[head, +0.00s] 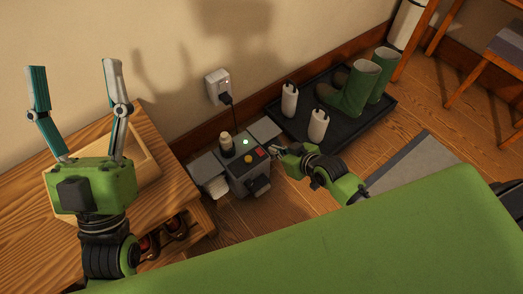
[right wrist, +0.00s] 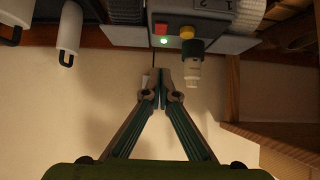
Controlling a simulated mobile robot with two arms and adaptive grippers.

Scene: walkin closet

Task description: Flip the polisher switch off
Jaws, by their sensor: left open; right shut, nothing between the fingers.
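The grey polisher (head: 240,175) stands on the floor against the wall. Its top carries a red switch (head: 261,152), a yellow knob (head: 248,158), a lit green lamp (head: 245,142) and a dark bottle with a pale cap (head: 226,141). In the right wrist view the red switch (right wrist: 160,29), green lamp (right wrist: 163,41) and yellow knob (right wrist: 187,32) show at the top. My right gripper (head: 275,149) is shut and empty, just right of the red switch; its closed tips (right wrist: 163,75) appear apart from it. My left gripper (head: 73,68) is open and empty above the wooden bench.
A wall socket (head: 217,84) holds a black plug (head: 225,98) whose cord runs down to the polisher. A wooden bench (head: 180,190) with a tray (head: 148,150) stands left. A black boot tray (head: 345,140) holds green boots (head: 355,90) and two white bottles (head: 318,125).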

